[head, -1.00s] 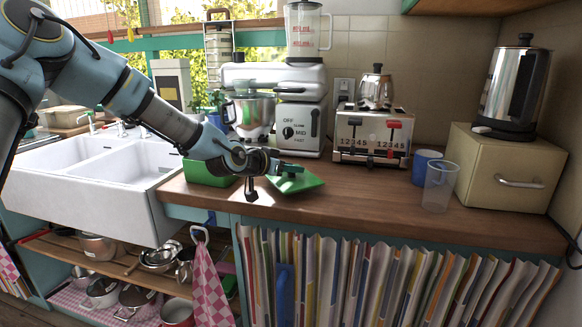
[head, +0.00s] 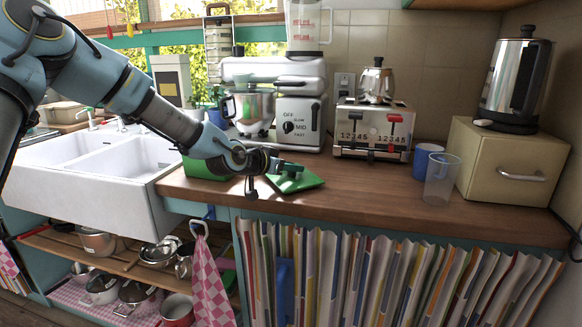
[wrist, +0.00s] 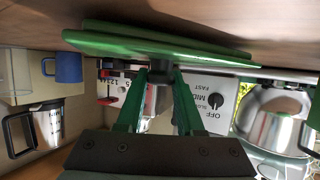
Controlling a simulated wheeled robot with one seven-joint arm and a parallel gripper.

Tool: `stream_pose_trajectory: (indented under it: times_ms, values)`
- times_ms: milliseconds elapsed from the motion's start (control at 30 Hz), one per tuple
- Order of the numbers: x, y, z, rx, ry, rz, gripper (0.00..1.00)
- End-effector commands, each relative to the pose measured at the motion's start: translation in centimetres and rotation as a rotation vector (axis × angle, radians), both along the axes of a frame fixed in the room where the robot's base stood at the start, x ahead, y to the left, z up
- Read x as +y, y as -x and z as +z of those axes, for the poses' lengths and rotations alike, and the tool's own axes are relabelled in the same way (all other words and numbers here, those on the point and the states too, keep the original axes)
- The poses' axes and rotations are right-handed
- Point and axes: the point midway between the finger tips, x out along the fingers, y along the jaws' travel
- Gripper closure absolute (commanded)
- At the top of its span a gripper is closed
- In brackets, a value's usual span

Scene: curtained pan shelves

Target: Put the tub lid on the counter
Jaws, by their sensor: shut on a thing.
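The green tub lid (head: 303,183) is at the counter's front part, right of the green tub (head: 203,169). In the wrist view the lid (wrist: 160,42) is a thin green slab close along the wooden surface. I cannot tell whether it touches the counter (head: 385,196) or hangs just above it. My gripper (head: 288,171) is above the lid, shut on its dark knob. In the wrist view the green fingers (wrist: 158,82) close around that knob (wrist: 158,98). My wrist hides part of the tub.
A blue mug (head: 426,160) and a clear cup (head: 440,180) stand right of the lid. The toaster (head: 372,133) and the mixer (head: 300,105) stand behind it. The sink (head: 110,180) is at the left. Counter between lid and cup is free.

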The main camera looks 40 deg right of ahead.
Motion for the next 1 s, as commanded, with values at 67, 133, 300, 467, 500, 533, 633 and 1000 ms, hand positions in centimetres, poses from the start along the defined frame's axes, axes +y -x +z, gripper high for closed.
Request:
stream_pose_trajectory:
  times_ms: [67,133,300,467,500,533,633,1000]
  values:
    - [-0.02,0.0,0.08,0.0,0.001,0.0,1.0]
    - [-0.02,0.0,0.07,0.0,0.001,0.0,1.0]
    - [-0.02,0.0,-0.11,0.0,0.001,0.0,1.0]
    - [-0.02,0.0,-0.35,0.0,0.001,0.0,1.0]
    - [-0.02,0.0,-0.41,0.0,0.001,0.0,1.0]
    - [-0.02,0.0,-0.45,0.0,0.001,0.0,1.0]
    - [-0.02,0.0,-0.4,0.0,0.001,0.0,0.56]
    - [-0.01,0.01,-0.43,0.0,0.0,0.0,0.29]
